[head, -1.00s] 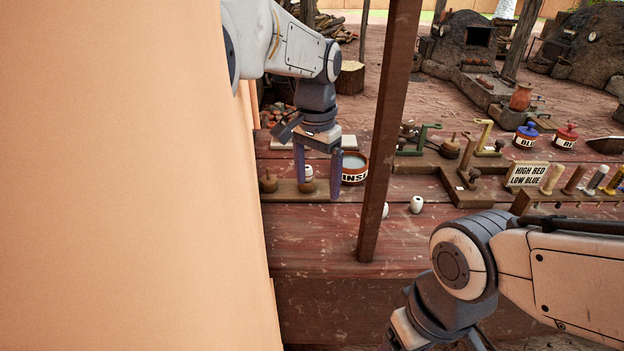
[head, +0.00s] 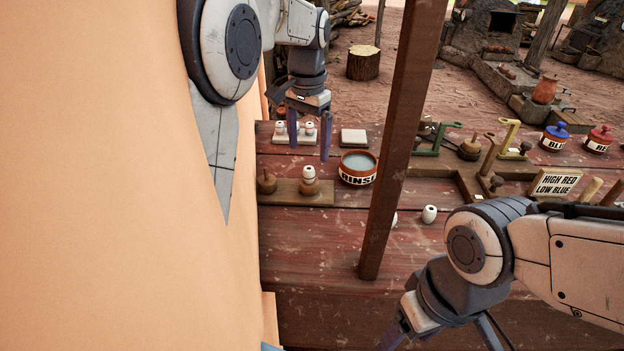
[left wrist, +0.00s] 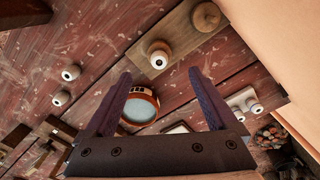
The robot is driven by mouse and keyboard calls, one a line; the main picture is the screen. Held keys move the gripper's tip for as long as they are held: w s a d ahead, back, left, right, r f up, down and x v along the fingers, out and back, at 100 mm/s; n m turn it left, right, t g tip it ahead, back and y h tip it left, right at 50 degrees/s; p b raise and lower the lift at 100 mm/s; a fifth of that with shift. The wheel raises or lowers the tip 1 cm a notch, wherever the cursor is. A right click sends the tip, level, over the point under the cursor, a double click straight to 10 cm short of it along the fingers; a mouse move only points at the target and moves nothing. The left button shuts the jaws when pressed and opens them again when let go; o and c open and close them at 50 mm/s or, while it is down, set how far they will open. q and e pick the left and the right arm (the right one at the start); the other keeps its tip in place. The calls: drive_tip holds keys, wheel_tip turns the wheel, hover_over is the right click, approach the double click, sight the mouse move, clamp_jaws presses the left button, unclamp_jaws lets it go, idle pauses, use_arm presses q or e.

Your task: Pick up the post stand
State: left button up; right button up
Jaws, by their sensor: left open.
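I take the post stand to be the flat wooden board (head: 284,200) on the left of the table. It bears two round wooden posts, the left one bare (head: 266,182), the right one (head: 309,186) topped with white beads (head: 309,172). The left wrist view shows the board (left wrist: 182,36) with the bare post (left wrist: 206,16) and white bead (left wrist: 158,56). My left gripper (head: 308,148) is open and empty, apart from the board, appearing above and behind it. My right gripper (head: 397,335) is low at the front, partly cut off; its jaw state is unclear.
A RINSE bowl (head: 357,168) stands right of the board. A wooden upright (head: 400,130) rises at the table front. Behind are a bead tray (head: 290,138) and pale block (head: 353,138). A loose white bead (head: 429,214) lies right. A tan wall (head: 110,200) closes the left.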

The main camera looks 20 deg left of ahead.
sight(308, 180)
use_arm(q)
wheel_tip(308, 180, down, 5)
drive_tip(key=shift+w+f+b, duration=0.1)
drive_tip(key=shift+b, duration=0.45)
wheel_tip(308, 180, down, 5)
drive_tip(key=shift+f+b, duration=0.1)
drive_tip(key=shift+b, duration=0.5)
drive_tip(key=c, duration=1.2)
